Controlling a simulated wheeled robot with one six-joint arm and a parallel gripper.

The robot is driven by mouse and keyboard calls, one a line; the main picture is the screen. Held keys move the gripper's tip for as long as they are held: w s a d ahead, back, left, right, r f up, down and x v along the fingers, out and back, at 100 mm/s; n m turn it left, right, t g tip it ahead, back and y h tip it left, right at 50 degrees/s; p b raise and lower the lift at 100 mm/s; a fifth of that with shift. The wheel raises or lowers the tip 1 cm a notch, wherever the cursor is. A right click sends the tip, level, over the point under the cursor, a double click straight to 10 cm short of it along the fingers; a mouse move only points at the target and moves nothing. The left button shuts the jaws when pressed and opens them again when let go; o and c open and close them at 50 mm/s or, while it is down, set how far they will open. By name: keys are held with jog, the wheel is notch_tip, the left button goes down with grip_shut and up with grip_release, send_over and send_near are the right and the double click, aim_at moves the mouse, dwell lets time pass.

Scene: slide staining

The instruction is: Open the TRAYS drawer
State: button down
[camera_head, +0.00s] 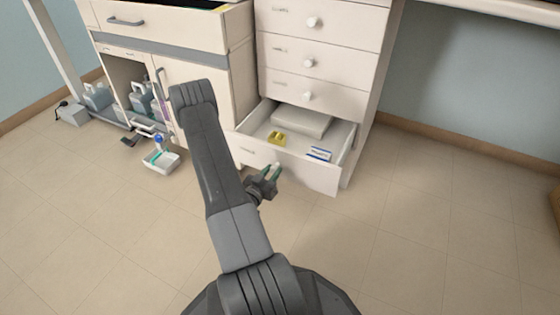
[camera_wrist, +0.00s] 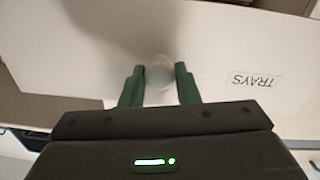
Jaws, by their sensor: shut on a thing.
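The TRAYS drawer (camera_head: 315,178) is the bottom drawer of the white cabinet. It stands pulled out, with its inside showing in the head view. A flat grey-white box, a small yellow item (camera_head: 277,137) and a blue-and-white packet (camera_head: 319,154) lie in it. In the wrist view its front (camera_wrist: 80,60) carries a TRAYS label (camera_wrist: 252,80). My gripper (camera_head: 270,175) is at the drawer front, its green fingers also in the wrist view (camera_wrist: 160,80). They are shut on the round white knob (camera_wrist: 158,72), one on each side.
Shut drawers with round knobs (camera_head: 312,22) sit above the open one. The floor at right is clear.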

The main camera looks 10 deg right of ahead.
jog(key=v, duration=0.6)
jog(key=shift+s, duration=0.35)
jog(key=c, duration=1.1)
grip_release()
jog(key=p+v, duration=0.3)
jog(key=v, duration=1)
jog(key=shift+s+a+p, duration=0.2)
jog(key=shift+s+p, duration=0.15)
jog(key=shift+b+x, duration=1.85)
jog(key=shift+x, duration=5.1)
